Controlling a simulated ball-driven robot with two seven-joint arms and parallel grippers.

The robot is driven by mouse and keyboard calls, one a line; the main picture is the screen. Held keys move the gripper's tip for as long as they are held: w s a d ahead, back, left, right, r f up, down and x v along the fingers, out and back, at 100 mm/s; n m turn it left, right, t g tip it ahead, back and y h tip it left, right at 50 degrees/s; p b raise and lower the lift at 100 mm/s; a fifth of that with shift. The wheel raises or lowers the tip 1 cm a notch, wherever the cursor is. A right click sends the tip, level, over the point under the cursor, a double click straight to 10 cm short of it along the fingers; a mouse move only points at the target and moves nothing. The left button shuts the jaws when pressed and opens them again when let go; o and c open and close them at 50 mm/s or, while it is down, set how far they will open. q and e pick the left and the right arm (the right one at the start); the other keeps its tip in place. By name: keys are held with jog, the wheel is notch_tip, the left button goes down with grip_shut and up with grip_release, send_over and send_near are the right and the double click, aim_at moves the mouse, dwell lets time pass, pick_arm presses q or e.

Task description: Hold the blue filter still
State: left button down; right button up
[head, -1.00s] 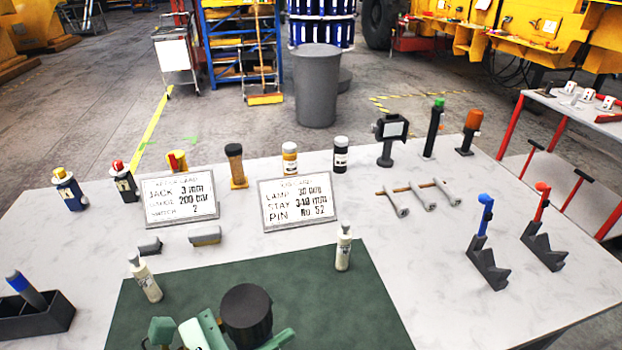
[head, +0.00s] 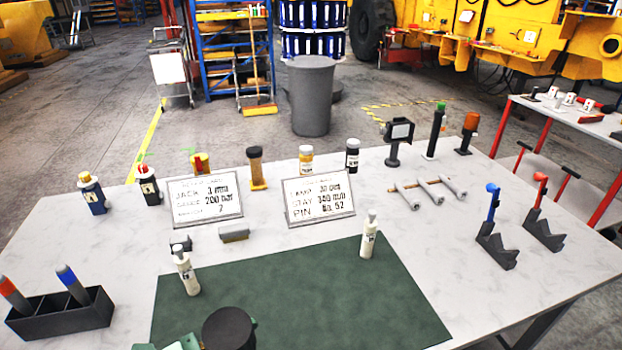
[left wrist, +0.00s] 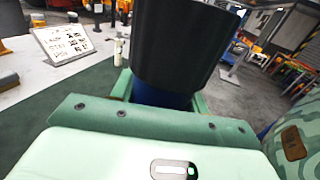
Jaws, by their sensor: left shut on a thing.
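The blue filter (left wrist: 158,95) is upright in my left gripper in the left wrist view. Its wide black top (left wrist: 184,45) hides much of that view, and a strip of blue body shows below it. My left gripper (left wrist: 160,100) is shut on it, with green fingers on both sides. In the head view only the round black top of the filter (head: 228,328) and bits of my green left gripper (head: 226,342) show at the bottom edge. The filter's lower end is hidden. My right gripper is not in view.
The green mat (head: 310,290) is mostly bare, with white bottles (head: 186,270) (head: 369,238) at its back corners. Behind stand two sign boards (head: 204,200) (head: 319,197) and several bottles. A black holder (head: 60,318) with markers is at left. Dark V-shaped stands (head: 497,250) are at right.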

pick_arm(q)
jog(key=shift+s+a+f, duration=0.1)
jog(key=shift+a+f, duration=0.1)
jog(key=shift+s+a+f, duration=0.15)
jog(key=shift+s+a, duration=0.05)
jog(key=shift+a, duration=0.1)
jog(key=shift+s+a+f+m+g+h, duration=0.2)
jog(key=shift+a+f+m+g+h, duration=0.1)
jog(key=shift+a+f+g, duration=0.1)
jog(key=shift+s+a+f, duration=0.1)
jog(key=shift+a+f, duration=0.35)
jog(key=s+a+f+m+g+h, duration=0.1)
jog(key=a+f+g, duration=0.1)
jog(key=a+f, duration=0.15)
jog(key=w+a+r+n+t+y, duration=0.2)
jog(key=n+t+y, duration=0.3)
jog(key=y, duration=0.3)
jog(key=w+a+r+n+t+y, duration=0.3)
jog(key=r+n+t+y, duration=0.2)
jog(key=n+y, duration=0.2)
jog(key=shift+w+a+y, duration=0.3)
jog(key=shift+a+y, duration=0.1)
jog(key=shift+y, duration=0.1)
